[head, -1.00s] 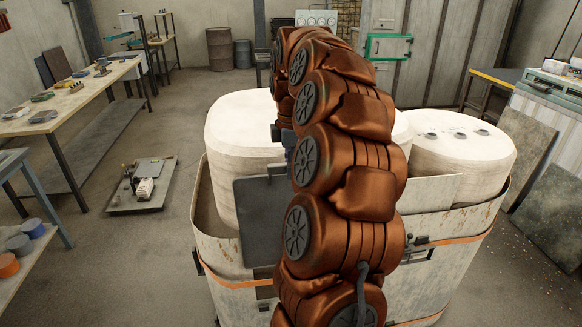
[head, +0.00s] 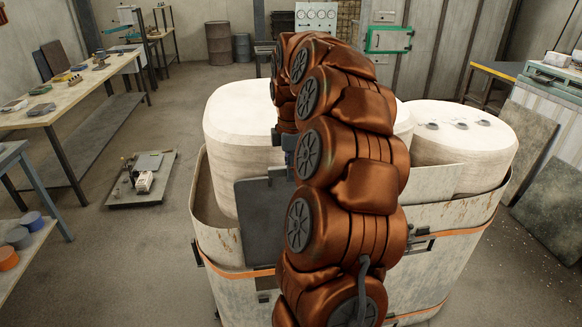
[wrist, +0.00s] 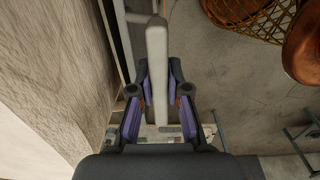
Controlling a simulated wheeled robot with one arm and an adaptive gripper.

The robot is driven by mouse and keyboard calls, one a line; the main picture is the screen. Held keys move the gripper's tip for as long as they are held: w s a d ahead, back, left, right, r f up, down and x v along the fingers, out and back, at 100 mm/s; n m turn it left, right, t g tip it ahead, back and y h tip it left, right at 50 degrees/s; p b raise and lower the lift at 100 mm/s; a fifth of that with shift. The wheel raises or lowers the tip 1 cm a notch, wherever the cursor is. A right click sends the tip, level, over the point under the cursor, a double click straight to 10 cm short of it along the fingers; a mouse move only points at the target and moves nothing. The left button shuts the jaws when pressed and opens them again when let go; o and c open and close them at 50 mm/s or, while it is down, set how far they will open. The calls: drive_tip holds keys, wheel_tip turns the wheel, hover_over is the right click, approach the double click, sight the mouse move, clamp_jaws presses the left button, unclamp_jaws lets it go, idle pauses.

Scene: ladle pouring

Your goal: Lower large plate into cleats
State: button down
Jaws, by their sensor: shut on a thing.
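The large plate (head: 262,222) is a dark grey, upright sheet at the front of the pale, rusty-edged casing (head: 222,237), left of my arm. Its right part is hidden behind my arm. Its lower edge is just above the orange band. A small dark bracket (head: 265,283), perhaps a cleat, shows below the plate; I cannot tell whether they touch. In the wrist view my gripper (wrist: 158,72) has its purple-sided fingers closed around a pale grey bar (wrist: 157,45), which seems to be the plate's handle.
Big pale rounded blocks (head: 465,140) stand inside the casing. A dark latch (head: 418,243) sits on the casing's right front. A workbench (head: 70,95) and a low floor pallet (head: 140,180) are at left. Loose panels (head: 558,200) lean at right. Floor between is clear.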

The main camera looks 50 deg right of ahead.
wheel_tip(320, 180, down, 18)
drive_tip(key=b, duration=0.6)
idle(2.8)
drive_tip(key=shift+f+b, duration=0.4)
drive_tip(key=shift+f, duration=0.1)
idle(0.7)
drive_tip(key=c, duration=1.1)
unclamp_jaws()
drive_tip(key=shift+o, duration=0.2)
wheel_tip(320, 180, up, 11)
drive_tip(key=shift+s, duration=0.1)
drive_tip(key=shift+r, duration=0.45)
